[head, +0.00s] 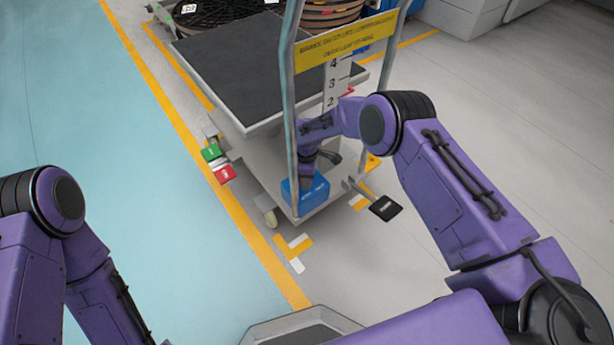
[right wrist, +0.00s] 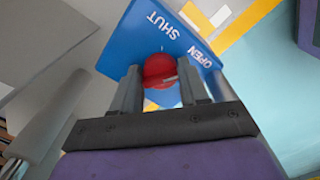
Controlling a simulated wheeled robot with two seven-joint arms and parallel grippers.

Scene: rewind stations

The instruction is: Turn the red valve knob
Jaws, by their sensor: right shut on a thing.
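The red valve knob (right wrist: 160,68) sits in front of a blue plate (right wrist: 140,42) marked SHUT and OPEN in the right wrist view. My right gripper (right wrist: 162,84) is shut on the knob, with one finger on each side of it. In the head view the right gripper (head: 308,163) reaches down between the cart's uprights to the blue plate (head: 306,194). The knob is hidden there behind my gripper. My left arm is at the lower left, and its gripper is out of view.
A grey cart with a dark top (head: 235,75) carries a yellow sign (head: 345,42) and a numbered scale (head: 335,82). Green (head: 210,152), red (head: 226,173) and black (head: 385,208) pedals stick out low down. Cable reels (head: 325,12) stand behind. The blue-green floor at left is clear.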

